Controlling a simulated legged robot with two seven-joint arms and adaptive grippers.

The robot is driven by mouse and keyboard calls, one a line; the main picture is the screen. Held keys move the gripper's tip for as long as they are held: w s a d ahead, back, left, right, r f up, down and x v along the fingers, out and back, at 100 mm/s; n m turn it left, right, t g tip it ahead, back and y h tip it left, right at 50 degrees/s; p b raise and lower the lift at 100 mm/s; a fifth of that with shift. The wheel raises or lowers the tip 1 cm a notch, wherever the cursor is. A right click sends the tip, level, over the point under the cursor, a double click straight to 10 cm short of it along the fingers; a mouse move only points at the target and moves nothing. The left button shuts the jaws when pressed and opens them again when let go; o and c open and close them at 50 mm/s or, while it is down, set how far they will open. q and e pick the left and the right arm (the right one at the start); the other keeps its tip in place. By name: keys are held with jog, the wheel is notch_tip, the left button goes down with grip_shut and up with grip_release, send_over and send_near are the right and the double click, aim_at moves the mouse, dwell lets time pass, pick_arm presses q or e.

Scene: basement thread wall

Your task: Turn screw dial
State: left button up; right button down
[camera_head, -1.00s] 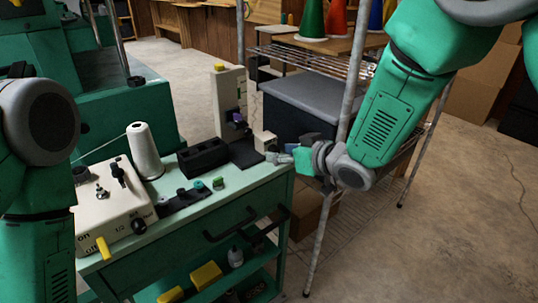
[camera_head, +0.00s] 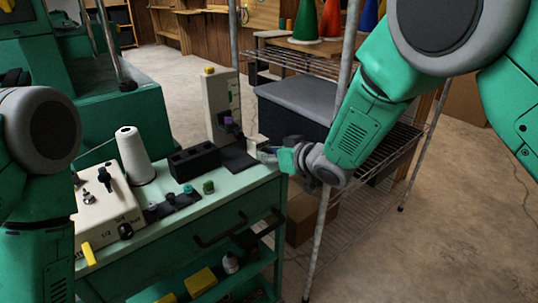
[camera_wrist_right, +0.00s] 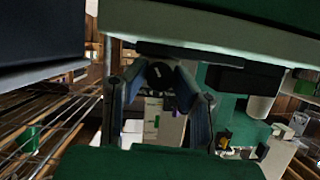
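A tall cream device (camera_head: 218,100) with a yellow button on top and a purple part stands at the cart's far right corner. A small cream block (camera_head: 257,141) sits beside it at the edge. My right gripper (camera_head: 264,153) is at this block, seen from the side. In the right wrist view, a black round dial (camera_wrist_right: 158,73) with a white mark shows between the spread fingers of my right gripper (camera_wrist_right: 162,76). I cannot tell whether the fingers touch it. My left arm enters at the left, but its gripper is out of view.
The green cart (camera_head: 225,200) also carries a white thread cone (camera_head: 136,158), a black block (camera_head: 195,161) and a cream control box (camera_head: 103,205). A wire shelf rack (camera_head: 318,220) with a grey-lidded bin (camera_head: 297,95) stands close behind my right forearm.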

jog(key=shift+s+d+f, duration=0.1)
jog(key=shift+d, duration=0.3)
jog(key=shift+s+a, duration=0.1)
jog(key=shift+a, duration=0.4)
jog(key=shift+d+p, duration=0.3)
jog(key=shift+p, duration=0.3)
jog(key=m+p, duration=0.1)
jog(key=p, duration=0.1)
jog(key=m+y+p, duration=0.1)
jog(key=p, duration=0.1)
jog(key=shift+r+g, duration=0.3)
jog(key=shift+g, duration=0.1)
jog(key=shift+d+f+m+y+p, duration=0.15)
jog(key=shift+m+y+p, duration=0.25)
jog(key=shift+m+p, duration=0.45)
pick_arm(q)
notch_tip(320, 180, up, 8)
jog(key=shift+f+p, duration=0.2)
jog(key=shift+p, duration=0.1)
pick_arm(e)
jog(key=shift+f+m+g+y, duration=0.15)
jog(key=shift+m+g+y, duration=0.25)
jog(key=shift+m, duration=0.15)
pick_arm(q)
jog(key=shift+s, duration=0.1)
pick_arm(e)
jog(key=c, duration=1.3)
grip_release()
